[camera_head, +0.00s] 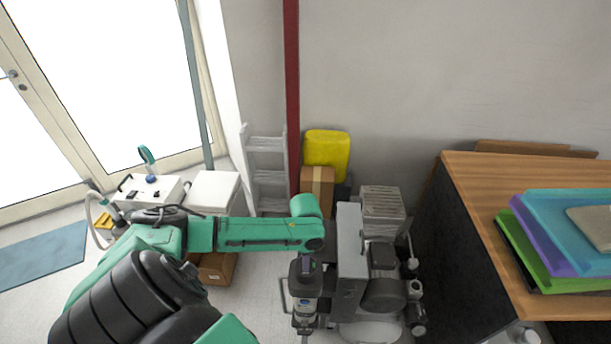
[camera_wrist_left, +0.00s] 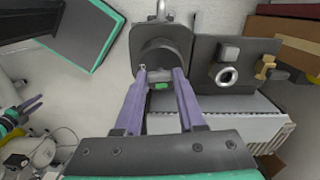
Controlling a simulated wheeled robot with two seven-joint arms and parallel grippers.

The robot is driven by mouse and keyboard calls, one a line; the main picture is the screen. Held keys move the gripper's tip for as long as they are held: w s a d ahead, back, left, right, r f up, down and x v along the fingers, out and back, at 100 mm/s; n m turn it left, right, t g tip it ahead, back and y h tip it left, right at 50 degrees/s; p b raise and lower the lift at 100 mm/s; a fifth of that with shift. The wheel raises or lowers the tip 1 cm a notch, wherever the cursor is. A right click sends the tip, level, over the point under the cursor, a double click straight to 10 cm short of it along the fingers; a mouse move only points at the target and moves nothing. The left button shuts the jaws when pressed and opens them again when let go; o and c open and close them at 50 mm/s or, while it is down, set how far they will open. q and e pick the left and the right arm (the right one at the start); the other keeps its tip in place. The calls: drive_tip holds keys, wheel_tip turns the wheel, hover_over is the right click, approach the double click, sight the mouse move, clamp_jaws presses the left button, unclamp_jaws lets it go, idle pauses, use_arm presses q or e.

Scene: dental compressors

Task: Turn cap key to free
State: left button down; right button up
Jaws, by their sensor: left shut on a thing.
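In the left wrist view my left gripper (camera_wrist_left: 160,78) has its two purple fingers closed in at a dark round cap (camera_wrist_left: 162,50) on a dark square housing. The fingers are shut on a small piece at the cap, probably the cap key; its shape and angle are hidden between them. A small green patch shows between the fingers.
Beside the cap, a dark panel carries a silver ring (camera_wrist_left: 226,75) and a brass fitting (camera_wrist_left: 265,67). A wooden table (camera_head: 520,170) with coloured trays (camera_head: 560,240) stands right. A stepladder (camera_head: 266,170), yellow canister (camera_head: 327,150) and cardboard box (camera_head: 317,183) stand behind.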

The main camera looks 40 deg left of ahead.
use_arm(q)
drive_tip(key=shift+c, duration=2.4)
unclamp_jaws()
wheel_tip(320, 180, up, 14)
drive_tip(key=b, duration=0.1)
drive_tip(key=shift+r, duration=0.25)
